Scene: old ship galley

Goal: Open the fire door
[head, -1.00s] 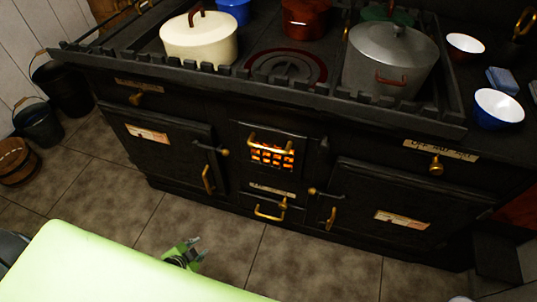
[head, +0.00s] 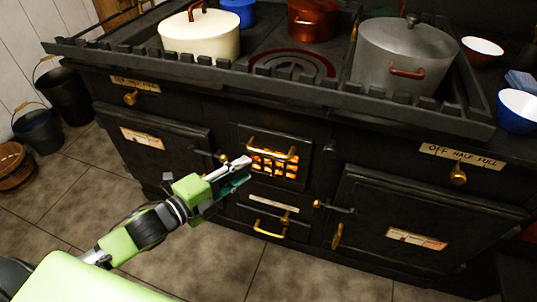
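The fire door (head: 284,168) is the small black door in the middle of the stove front, with orange glow behind its grate. It looks shut. A brass bar handle (head: 272,146) runs across its upper part. My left gripper (head: 247,171) is in front of the door's left edge, just below the left end of the handle. Its fingers are apart with nothing visible between them. It hides the lower left of the door. I cannot tell whether a fingertip touches the door. My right gripper is not in view.
A drawer with a brass handle (head: 268,230) is below the fire door. The left oven door (head: 160,150) and right oven door (head: 405,210) flank it. A cream pot (head: 200,38) and a grey pot (head: 400,50) stand on top, behind a rail. Tiled floor in front is clear.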

